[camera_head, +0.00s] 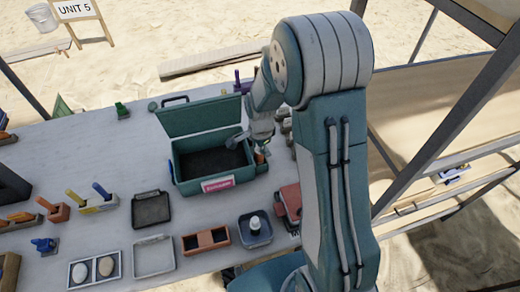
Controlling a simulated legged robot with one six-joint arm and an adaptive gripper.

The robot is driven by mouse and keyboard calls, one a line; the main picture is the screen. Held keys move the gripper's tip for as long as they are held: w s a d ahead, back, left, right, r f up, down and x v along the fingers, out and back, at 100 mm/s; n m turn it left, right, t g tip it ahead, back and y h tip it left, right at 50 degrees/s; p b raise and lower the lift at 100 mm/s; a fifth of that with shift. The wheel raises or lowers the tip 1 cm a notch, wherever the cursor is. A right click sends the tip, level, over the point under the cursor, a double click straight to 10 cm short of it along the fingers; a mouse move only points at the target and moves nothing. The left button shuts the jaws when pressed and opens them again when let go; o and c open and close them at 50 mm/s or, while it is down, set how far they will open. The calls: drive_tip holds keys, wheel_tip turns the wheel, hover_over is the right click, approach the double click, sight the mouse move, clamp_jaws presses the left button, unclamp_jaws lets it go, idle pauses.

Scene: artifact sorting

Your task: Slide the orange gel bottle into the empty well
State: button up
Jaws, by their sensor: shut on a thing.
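My gripper (250,145) is at the right end of the open green box (190,187), with my arm coming in from the upper right. It is shut on a small orange item (261,157), seemingly the orange gel bottle, which is mostly hidden by the fingers. The item is beside the right wall of the box. I cannot tell whether it touches the wall or what lies under it. The empty well cannot be clearly identified; the space below the orange item is too small and partly covered.
The box has a raised lid (195,116) and a pink label (217,184). In front are a brown two-compartment tray (206,240), a grey tray with a white bottle (255,229), a black tray (151,208) and a pale tray (154,257). Red items (288,200) stand right.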

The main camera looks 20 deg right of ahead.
wheel_tip(320, 180, up, 12)
drive_tip(key=s+r+n+t, duration=0.2)
drive_tip(key=s+r+n, duration=0.5)
drive_tip(key=s, duration=0.3)
drive_tip(key=s+r+n+t, duration=0.3)
drive_tip(key=s+r+n, duration=0.4)
drive_tip(key=s, duration=0.3)
drive_tip(key=shift+s+a+r+n+t, duration=0.15)
drive_tip(key=shift+s+r+n+t, duration=0.15)
drive_tip(key=shift+s+r+n, duration=0.15)
drive_tip(key=shift+w, duration=0.1)
idle(0.6)
